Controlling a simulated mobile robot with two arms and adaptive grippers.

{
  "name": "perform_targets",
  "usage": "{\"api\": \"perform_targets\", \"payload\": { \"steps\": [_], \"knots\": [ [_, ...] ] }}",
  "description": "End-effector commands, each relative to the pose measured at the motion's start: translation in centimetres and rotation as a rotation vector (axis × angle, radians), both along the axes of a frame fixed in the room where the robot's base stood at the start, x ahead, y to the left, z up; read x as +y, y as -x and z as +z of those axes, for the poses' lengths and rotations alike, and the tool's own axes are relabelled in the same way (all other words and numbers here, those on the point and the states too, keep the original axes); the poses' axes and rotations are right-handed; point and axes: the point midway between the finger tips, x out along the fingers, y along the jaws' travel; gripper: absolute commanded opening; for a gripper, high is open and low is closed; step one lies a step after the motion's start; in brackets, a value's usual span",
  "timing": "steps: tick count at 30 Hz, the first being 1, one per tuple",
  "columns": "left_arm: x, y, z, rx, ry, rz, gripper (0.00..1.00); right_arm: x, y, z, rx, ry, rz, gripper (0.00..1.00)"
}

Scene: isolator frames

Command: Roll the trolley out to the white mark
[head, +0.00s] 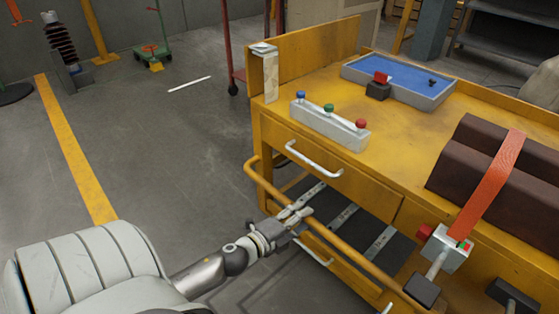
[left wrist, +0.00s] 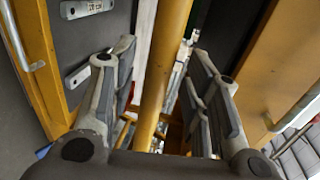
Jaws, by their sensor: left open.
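The yellow trolley (head: 412,160) stands at the right of the head view, with a yellow push bar (head: 351,255) along its near side. My left gripper (head: 299,211) is at this bar, open. In the left wrist view, the bar (left wrist: 166,70) runs between the two spread fingers of the gripper (left wrist: 163,105), with gaps visible on both sides. The white mark (head: 189,83) is a short stripe on the grey floor, beyond the trolley to the left. My right gripper is not in view.
On the trolley are a blue-lined tray (head: 405,82), a button box (head: 329,122) and a dark brown load under an orange strap (head: 493,187). A green hand truck (head: 153,52) and an insulator post (head: 62,45) stand farther back. Floor around the mark is clear.

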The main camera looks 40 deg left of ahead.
Motion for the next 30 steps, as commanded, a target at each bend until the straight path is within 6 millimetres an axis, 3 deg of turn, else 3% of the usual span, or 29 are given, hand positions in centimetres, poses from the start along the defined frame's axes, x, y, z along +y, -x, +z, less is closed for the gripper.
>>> {"api": "perform_targets", "payload": {
  "steps": [9, 15, 21, 30],
  "knots": [
    [0.4, 5.4, 0.9, 0.003, 0.001, 0.002, 0.43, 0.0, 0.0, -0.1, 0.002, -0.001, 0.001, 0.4],
    [0.7, 8.0, 1.5, 0.003, 0.002, 0.004, 0.43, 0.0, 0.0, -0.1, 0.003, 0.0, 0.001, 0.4],
    [0.8, 9.2, 1.8, 0.001, 0.0, 0.002, 0.43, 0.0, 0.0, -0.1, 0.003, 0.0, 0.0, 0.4],
    [0.8, 9.3, 1.8, 0.001, 0.0, 0.001, 0.43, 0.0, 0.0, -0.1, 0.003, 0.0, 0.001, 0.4]
  ]
}}
